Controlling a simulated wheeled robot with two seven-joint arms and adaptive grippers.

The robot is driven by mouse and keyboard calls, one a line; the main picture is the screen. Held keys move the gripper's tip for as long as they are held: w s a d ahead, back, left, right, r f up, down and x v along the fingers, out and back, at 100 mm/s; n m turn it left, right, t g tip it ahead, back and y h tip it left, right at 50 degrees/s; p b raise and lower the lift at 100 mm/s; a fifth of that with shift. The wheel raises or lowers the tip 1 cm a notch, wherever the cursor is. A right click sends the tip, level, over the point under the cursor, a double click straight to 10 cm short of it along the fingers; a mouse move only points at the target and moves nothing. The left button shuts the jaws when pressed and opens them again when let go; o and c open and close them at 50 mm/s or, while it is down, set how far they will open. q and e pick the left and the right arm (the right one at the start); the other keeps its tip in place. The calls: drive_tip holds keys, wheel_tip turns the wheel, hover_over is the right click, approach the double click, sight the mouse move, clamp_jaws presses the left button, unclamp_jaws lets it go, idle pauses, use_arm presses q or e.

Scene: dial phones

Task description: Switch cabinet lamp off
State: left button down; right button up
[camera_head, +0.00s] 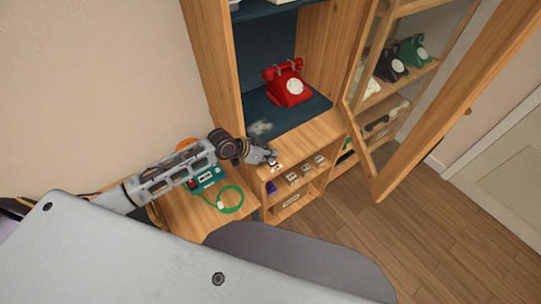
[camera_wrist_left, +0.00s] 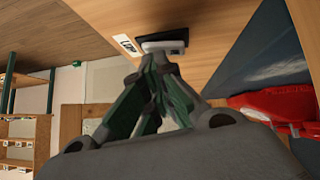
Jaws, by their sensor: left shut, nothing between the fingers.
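My left gripper (camera_head: 272,157) is shut and empty at the front ledge of the wooden cabinet (camera_head: 222,60). In the left wrist view its closed fingertips (camera_wrist_left: 155,60) are right at a light rocker-like switch in a dark frame (camera_wrist_left: 165,46). They seem to touch it or nearly so; the exact contact and the switch's position cannot be told. A small white label (camera_wrist_left: 127,45), which seems to read LAMP, is beside the switch. The lamp itself is not clearly visible. My right gripper is not in view.
A red dial phone (camera_head: 288,86) stands on the cabinet's dark shelf. The glazed door (camera_head: 447,95) is open to the right, with more phones behind it. A side table (camera_head: 205,222) left of the cabinet holds a teal device (camera_head: 206,177) with a green cable (camera_head: 233,208).

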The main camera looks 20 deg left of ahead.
use_arm(q)
drive_tip(key=shift+w+a, duration=0.2)
drive_tip(key=shift+a, duration=0.1)
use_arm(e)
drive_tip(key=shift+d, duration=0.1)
use_arm(q)
drive_tip(key=shift+a, duration=0.1)
drive_tip(key=shift+w+a, duration=0.2)
drive_tip(key=shift+w, duration=0.05)
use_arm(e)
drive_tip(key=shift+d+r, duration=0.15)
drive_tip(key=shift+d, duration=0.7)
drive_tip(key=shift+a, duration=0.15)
